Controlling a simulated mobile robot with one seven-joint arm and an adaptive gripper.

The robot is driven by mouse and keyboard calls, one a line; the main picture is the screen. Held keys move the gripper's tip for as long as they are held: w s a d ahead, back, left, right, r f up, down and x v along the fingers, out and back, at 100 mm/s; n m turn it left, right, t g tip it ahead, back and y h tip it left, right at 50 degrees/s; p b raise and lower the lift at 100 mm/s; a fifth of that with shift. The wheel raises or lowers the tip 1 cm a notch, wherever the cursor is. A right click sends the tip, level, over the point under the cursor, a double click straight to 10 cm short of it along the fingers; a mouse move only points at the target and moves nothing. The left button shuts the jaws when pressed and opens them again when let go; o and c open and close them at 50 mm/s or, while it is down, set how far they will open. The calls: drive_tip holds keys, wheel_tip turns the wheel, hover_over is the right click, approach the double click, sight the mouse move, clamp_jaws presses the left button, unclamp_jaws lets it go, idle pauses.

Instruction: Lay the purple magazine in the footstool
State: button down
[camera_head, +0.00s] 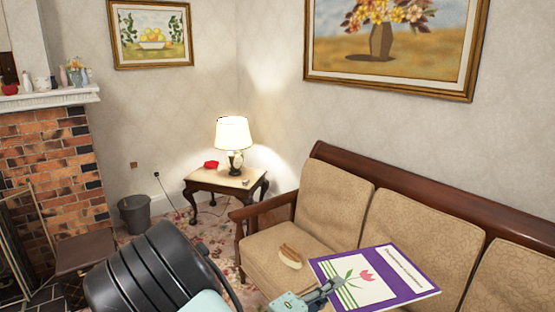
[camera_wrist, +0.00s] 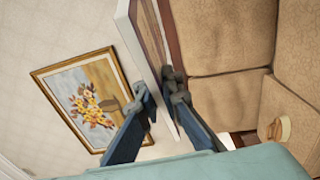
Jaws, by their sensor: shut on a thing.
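The purple magazine (camera_head: 415,283) has a white panel with a pink tulip on its cover. My gripper (camera_head: 328,288) is shut on its left edge and holds it up in front of the sofa. In the wrist view the magazine (camera_wrist: 150,50) shows nearly edge-on between the two fingers of my gripper (camera_wrist: 160,103). A low brown piece with a flat top, which looks like the footstool (camera_head: 86,251), stands at the lower left by the fireplace. My dark arm hides part of its right side, and I cannot see whether it opens.
The tan sofa (camera_head: 333,204) fills the right side, with a brush (camera_head: 290,257) on its seat. A side table (camera_head: 222,181) bears a lit lamp (camera_head: 234,140) and a red object (camera_head: 211,165). A grey bin (camera_head: 134,214) stands between table and brick fireplace (camera_head: 50,165).

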wheel_tip(320, 180, up, 15)
drive_tip(key=n+t+y+p, duration=0.4)
drive_tip(key=y+p, duration=0.1)
drive_tip(key=p, duration=1.2)
drive_tip(key=shift+f+n+t+p, duration=0.15)
drive_tip(key=shift+n+t+p, duration=0.15)
drive_tip(key=shift+t+p, duration=0.1)
drive_tip(key=shift+y, duration=0.4)
drive_tip(key=shift+d, duration=0.15)
drive_tip(key=shift+d, duration=0.1)
idle(0.4)
